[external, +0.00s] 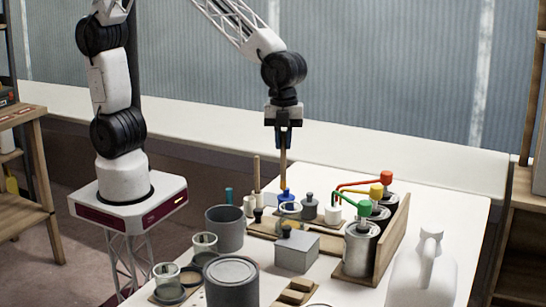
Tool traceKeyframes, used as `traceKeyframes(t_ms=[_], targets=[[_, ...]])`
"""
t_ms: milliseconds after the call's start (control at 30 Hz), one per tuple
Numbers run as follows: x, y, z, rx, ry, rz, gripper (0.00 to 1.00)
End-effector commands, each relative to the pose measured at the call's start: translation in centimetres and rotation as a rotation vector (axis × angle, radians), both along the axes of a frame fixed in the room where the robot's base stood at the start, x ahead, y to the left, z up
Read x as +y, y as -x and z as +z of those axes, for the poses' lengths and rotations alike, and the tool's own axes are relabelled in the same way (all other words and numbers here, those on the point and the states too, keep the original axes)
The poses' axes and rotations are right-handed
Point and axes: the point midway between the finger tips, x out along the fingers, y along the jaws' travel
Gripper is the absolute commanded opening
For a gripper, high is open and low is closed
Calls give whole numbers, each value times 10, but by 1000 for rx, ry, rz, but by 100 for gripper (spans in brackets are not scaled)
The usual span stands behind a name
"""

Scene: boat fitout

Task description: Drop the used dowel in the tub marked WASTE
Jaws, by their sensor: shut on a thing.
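My gripper (284,147) points straight down above the back part of the white table. It is shut on a thin wooden dowel (283,171), which hangs upright below the fingers. The dowel's lower end is in front of or just above a small blue object (286,196); I cannot tell whether they touch. An open grey tub (225,240) stands at the table's left side. A larger grey round container (231,290) is in front of it. No WASTE marking is readable on either.
Another upright wooden stick (257,172) stands left of the held dowel. Small jars, a grey box (297,252) and a wooden rack (392,239) of cans with red, yellow and green taps crowd the table. A white jug (423,280) stands at front right.

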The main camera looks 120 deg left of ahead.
Motion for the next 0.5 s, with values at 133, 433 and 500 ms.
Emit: traceKeyframes(t_ms=[133,433,500], targets=[[-23,19,1,0,0,-4,0],[-72,70,2,0,0,-4,0],[-81,82,2,-1,0,-5,0]])
